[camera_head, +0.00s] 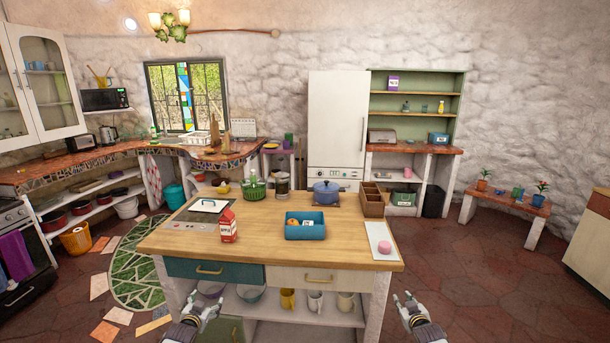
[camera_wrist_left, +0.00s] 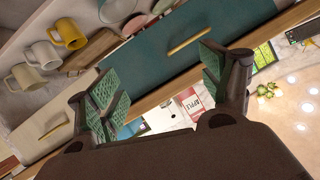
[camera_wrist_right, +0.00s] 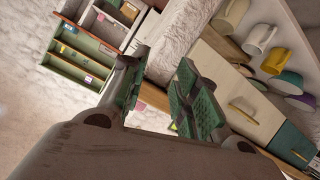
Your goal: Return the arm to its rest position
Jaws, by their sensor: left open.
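My left gripper (camera_head: 204,308) is low in front of the island's left side, near the teal drawer (camera_head: 214,271). In the left wrist view its fingers (camera_wrist_left: 160,95) are spread wide with nothing between them. My right gripper (camera_head: 407,306) is low, just right of the island's front right corner. In the right wrist view its fingers (camera_wrist_right: 155,92) stand apart with nothing held between them. Both grippers are apart from the island and below the wooden countertop (camera_head: 250,252).
The island carries a red-white carton (camera_head: 228,226), a blue basket (camera_head: 304,231), a blue pot (camera_head: 326,193) and a pink item (camera_head: 385,247) on a white board. Mugs (camera_head: 315,300) stand on its lower shelf. The floor to the right (camera_head: 470,270) is clear.

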